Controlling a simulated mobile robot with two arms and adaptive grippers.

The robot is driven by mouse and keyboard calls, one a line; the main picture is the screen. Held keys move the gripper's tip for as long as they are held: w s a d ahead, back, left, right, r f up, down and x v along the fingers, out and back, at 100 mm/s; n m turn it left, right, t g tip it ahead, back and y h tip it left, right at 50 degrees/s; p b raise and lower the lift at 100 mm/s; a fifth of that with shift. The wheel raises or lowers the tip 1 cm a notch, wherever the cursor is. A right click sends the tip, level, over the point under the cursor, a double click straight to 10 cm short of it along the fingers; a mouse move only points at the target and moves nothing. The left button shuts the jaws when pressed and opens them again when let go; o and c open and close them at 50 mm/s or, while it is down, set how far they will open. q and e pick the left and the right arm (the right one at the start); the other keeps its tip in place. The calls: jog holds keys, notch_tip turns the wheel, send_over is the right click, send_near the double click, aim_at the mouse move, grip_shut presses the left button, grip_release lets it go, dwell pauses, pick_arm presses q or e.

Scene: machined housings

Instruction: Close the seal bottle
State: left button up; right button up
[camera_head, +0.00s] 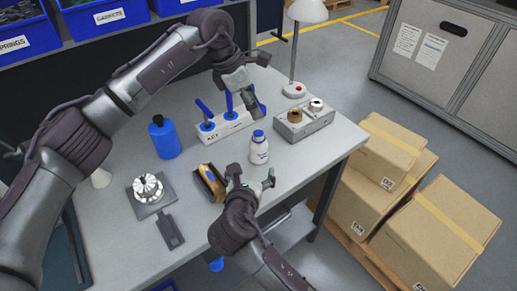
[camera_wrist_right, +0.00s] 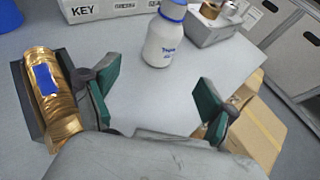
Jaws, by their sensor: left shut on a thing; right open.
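The seal bottle (camera_head: 259,153) is white with a blue top and stands upright on the grey table. It also shows near the top of the right wrist view (camera_wrist_right: 166,43), where its very top is cut off. I cannot tell whether a cap sits on it. My left gripper (camera_head: 252,103) is above and slightly left of the bottle, clear of it. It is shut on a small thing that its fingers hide. My right gripper (camera_head: 251,177) is open and empty in front of the bottle. Its green-padded fingers (camera_wrist_right: 155,98) are apart, and the bottle is beyond them, not touched.
A white KEY holder (camera_head: 225,127) with blue upright handles stands behind the bottle. A grey block (camera_head: 304,124) with round parts is right of it. A gold roll in a dark tray (camera_head: 211,181) lies left of my right gripper. A blue bottle (camera_head: 164,140) stands farther left.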

aim_at(257, 157)
jog(key=x, duration=1.1)
jog(key=shift+w+a+f, duration=0.1)
jog(key=shift+w, duration=0.05)
pick_arm(q)
jog(key=shift+w, duration=0.1)
pick_arm(e)
jog(key=shift+c, duration=0.2)
grip_shut()
pick_arm(q)
jog(key=shift+f, duration=2.55)
